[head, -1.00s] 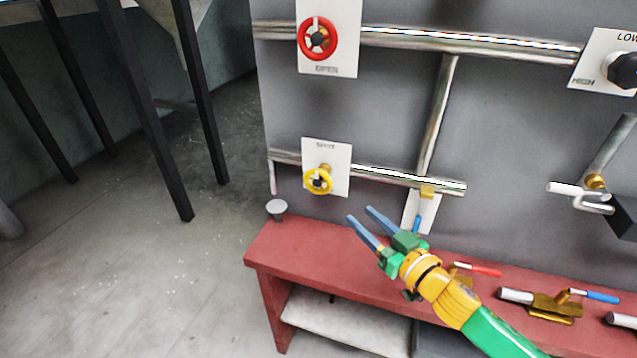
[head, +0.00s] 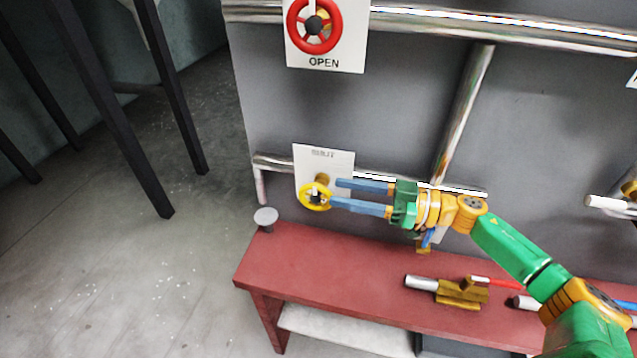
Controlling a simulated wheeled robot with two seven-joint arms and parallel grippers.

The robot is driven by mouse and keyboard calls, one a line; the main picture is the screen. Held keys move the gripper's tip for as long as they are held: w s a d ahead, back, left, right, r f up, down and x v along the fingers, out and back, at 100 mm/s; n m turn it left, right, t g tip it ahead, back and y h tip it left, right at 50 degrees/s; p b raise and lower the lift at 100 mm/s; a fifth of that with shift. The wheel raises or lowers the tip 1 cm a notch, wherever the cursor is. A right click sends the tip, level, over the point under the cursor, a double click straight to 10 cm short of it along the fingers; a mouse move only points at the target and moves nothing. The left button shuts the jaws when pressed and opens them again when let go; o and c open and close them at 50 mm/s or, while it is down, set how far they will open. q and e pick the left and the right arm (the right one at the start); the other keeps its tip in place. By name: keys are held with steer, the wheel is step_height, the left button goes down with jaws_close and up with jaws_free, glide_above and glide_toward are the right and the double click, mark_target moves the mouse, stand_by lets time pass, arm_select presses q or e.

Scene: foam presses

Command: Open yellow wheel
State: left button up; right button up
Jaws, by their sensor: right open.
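The yellow wheel (head: 303,199) is a small hand wheel on a brass stem in front of a white label plate (head: 312,158) on the lower pipe, left of the picture's middle. My right gripper (head: 334,192) comes in from the right with two blue fingers pointing left. The fingers are open, one higher than the other, and their tips are at the wheel's right edge. I cannot tell whether they touch it. No hold on the wheel shows. My left gripper is not in view.
A red wheel (head: 335,28) with an "OPEN" plate is on the upper pipe. Black table legs (head: 120,110) stand left. The floor between is clear.

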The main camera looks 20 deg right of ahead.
mark_target(326, 188)
steer(key=x, duration=0.2)
steer(key=p+x, duration=0.1)
steer(key=x, duration=0.1)
steer(key=shift+w+a+r, duration=0.1)
steer(key=shift+a+r, duration=0.15)
steer(key=shift+a, duration=0.1)
steer(key=shift+w+a+f, duration=0.15)
steer(key=shift+w+a, duration=0.2)
steer(key=shift+a, duration=0.05)
jaws_close()
